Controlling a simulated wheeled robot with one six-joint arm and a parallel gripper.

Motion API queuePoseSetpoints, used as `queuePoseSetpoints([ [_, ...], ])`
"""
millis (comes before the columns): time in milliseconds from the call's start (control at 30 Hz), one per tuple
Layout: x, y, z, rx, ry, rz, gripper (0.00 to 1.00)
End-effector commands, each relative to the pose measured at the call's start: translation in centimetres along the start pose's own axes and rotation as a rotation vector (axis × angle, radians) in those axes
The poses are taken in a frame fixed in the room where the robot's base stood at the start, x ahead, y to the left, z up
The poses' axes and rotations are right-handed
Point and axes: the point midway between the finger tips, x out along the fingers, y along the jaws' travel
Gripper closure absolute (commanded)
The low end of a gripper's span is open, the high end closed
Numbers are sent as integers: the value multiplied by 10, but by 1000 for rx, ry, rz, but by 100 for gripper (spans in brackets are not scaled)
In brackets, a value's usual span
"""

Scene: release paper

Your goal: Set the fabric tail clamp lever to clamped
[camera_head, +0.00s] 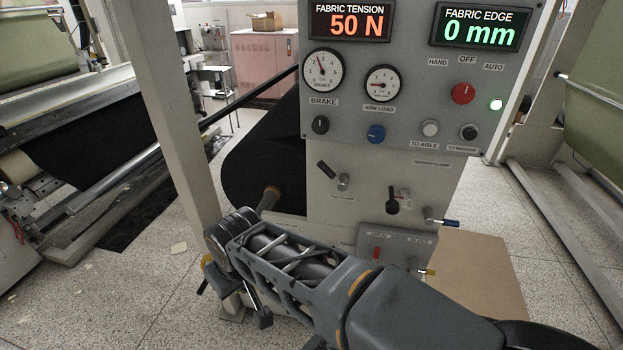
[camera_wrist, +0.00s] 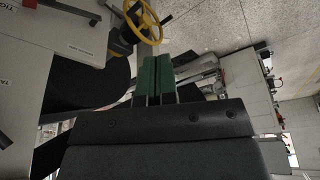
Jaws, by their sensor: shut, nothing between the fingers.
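The fabric tail clamp lever (camera_head: 326,169) is a short dark handle on the pale machine front, slanting up and left from a silver pivot (camera_head: 344,182). A small label, too blurred to read surely, sits under it. In the wrist view a dark knob or lever end (camera_wrist: 5,140) shows at the left edge beside a cut-off label starting "TA"; I cannot tell surely whether it is this lever. My gripper (camera_wrist: 156,58) has green fingers side by side, shut and empty, apart from the panel. In the head view my arm hides the fingers.
A grey control panel (camera_head: 415,110) with gauges and knobs is above. A black roll (camera_head: 265,150) stands left of the panel. A yellow handwheel (camera_wrist: 143,20) lies beyond my fingers.

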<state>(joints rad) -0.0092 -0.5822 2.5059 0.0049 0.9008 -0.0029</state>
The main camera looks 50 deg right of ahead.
Motion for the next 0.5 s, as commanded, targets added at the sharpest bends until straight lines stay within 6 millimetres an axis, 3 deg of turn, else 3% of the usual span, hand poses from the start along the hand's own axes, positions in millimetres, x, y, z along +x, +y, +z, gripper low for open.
queuePoseSetpoints([
  [167,16,13,7,-37,-62,75,100],
  [233,30,31,14,-81,-130,163,100],
  [400,64,103,30,-243,-387,509,100],
  [500,70,148,28,-351,-541,757,100],
])
